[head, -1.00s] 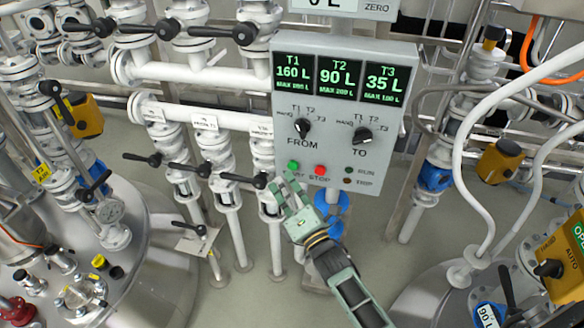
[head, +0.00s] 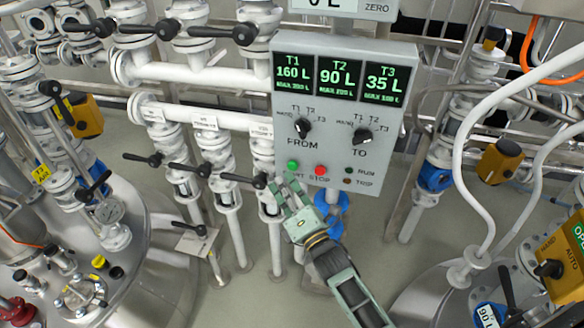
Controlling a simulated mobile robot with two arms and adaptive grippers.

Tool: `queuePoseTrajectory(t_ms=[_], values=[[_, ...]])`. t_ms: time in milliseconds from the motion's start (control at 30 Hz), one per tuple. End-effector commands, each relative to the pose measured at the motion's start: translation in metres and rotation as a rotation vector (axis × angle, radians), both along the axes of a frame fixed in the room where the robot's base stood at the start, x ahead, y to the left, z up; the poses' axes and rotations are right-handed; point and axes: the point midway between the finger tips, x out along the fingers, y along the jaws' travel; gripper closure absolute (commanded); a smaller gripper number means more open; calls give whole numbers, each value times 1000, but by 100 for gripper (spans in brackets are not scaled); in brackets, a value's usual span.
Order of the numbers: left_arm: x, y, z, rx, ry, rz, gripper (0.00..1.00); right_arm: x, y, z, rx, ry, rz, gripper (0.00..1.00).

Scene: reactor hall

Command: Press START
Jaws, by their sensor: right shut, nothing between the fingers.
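The grey control panel (head: 340,142) stands upright in the middle of the head view. Its green START button (head: 293,164) is at the lower left, with its label partly hidden by my gripper. The red STOP button (head: 320,170) is just to its right. My right gripper (head: 287,184) is shut and empty, its fingertips just below the START button in the picture. I cannot tell whether the fingertips touch the panel. My left gripper is not in view.
The FROM knob (head: 302,128) and TO knob (head: 362,136) sit above the buttons. The displays read T1 160 L, T2 90 L and T3 35 L. Pipes with black-handled valves (head: 225,172) stand close on the left. A white hose (head: 460,150) hangs on the right.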

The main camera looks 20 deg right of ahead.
Motion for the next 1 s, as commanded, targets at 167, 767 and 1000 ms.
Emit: queuePoseTrajectory(t_ms=[167,767,1000], values=[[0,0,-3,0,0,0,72,4,-3,-1,-1,-1,-1,100],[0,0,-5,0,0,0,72,8,-6,0,-1,0,0,100],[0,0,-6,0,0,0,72,11,-7,0,-1,0,0,100]])
